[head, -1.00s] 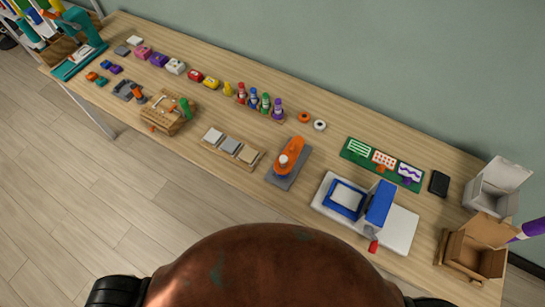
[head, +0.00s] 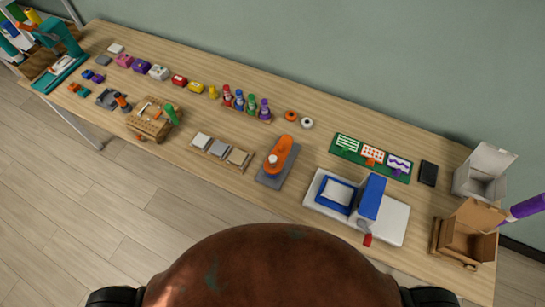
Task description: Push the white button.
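A small white round knob (head: 273,158) sits on the front of an orange device on a grey base (head: 269,178), in the middle of the table. A small white block (head: 158,72) with a detail on top stands further left in a row of coloured blocks. I cannot tell for sure which of the two is the white button. Neither my left nor my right gripper is in view.
The long wooden table (head: 330,115) stands against a green wall. A blue-and-white press (head: 371,198) is right of the orange device, and open boxes (head: 470,238) stand at the right end. Floor is clear in front.

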